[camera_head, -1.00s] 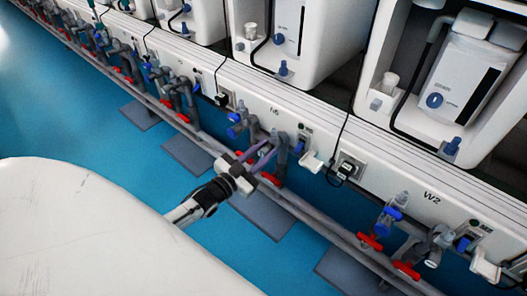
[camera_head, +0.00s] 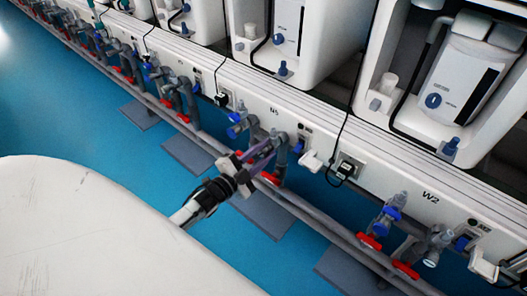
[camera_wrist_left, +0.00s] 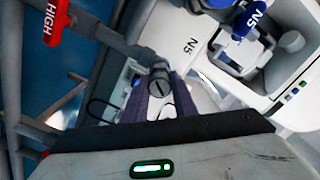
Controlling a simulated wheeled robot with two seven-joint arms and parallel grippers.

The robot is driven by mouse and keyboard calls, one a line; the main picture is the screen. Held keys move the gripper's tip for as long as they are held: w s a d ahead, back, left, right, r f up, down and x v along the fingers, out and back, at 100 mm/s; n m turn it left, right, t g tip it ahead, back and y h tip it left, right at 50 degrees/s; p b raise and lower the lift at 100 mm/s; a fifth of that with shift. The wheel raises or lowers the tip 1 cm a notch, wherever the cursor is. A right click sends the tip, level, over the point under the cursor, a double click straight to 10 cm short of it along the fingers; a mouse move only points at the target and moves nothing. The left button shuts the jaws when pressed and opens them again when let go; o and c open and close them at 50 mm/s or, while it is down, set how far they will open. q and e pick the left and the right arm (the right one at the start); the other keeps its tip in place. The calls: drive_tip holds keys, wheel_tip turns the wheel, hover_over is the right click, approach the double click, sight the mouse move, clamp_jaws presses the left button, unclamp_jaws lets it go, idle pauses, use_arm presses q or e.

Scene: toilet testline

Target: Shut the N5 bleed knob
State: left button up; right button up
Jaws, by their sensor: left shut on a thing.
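My left gripper (camera_head: 270,146) reaches to the pipework under the N5 label on the white panel. In the left wrist view its two dark fingers (camera_wrist_left: 160,100) are shut on a small grey slotted knob (camera_wrist_left: 158,76), which I take for the N5 bleed knob. The knob sits at the end of a grey pipe fitting, and the fingers cover its sides. In the head view the fingers and pipes mostly hide it. A blue handle marked N5 (camera_wrist_left: 248,20) is close by on the right in the wrist view. My right gripper is not in view.
A red handle marked HIGH (camera_wrist_left: 54,22) is at the upper left of the wrist view. Red handles (camera_head: 270,178) and blue handles (camera_head: 236,119) stand near the gripper. A black plug (camera_head: 344,170) is to the right. Blue floor (camera_head: 110,140) lies clear in front.

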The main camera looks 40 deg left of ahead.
use_arm(q)
drive_tip(key=m, duration=0.3)
drive_tip(key=shift+f, duration=0.1)
drive_tip(key=shift+m+b, duration=0.35)
drive_tip(key=shift+m, duration=0.55)
drive_tip(key=m, duration=0.2)
drive_tip(key=shift+f+m+b, duration=0.1)
drive_tip(key=shift+m+b, duration=0.2)
drive_tip(key=shift+b, duration=0.1)
drive_tip(key=shift+m+b, duration=0.3)
drive_tip(key=shift+m, duration=1.4)
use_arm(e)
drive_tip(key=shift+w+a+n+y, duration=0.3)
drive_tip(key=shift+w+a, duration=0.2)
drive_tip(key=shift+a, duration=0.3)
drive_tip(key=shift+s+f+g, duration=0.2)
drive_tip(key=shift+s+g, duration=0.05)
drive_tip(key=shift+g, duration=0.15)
use_arm(q)
drive_tip(key=o, duration=1)
drive_tip(key=shift+o, duration=0.2)
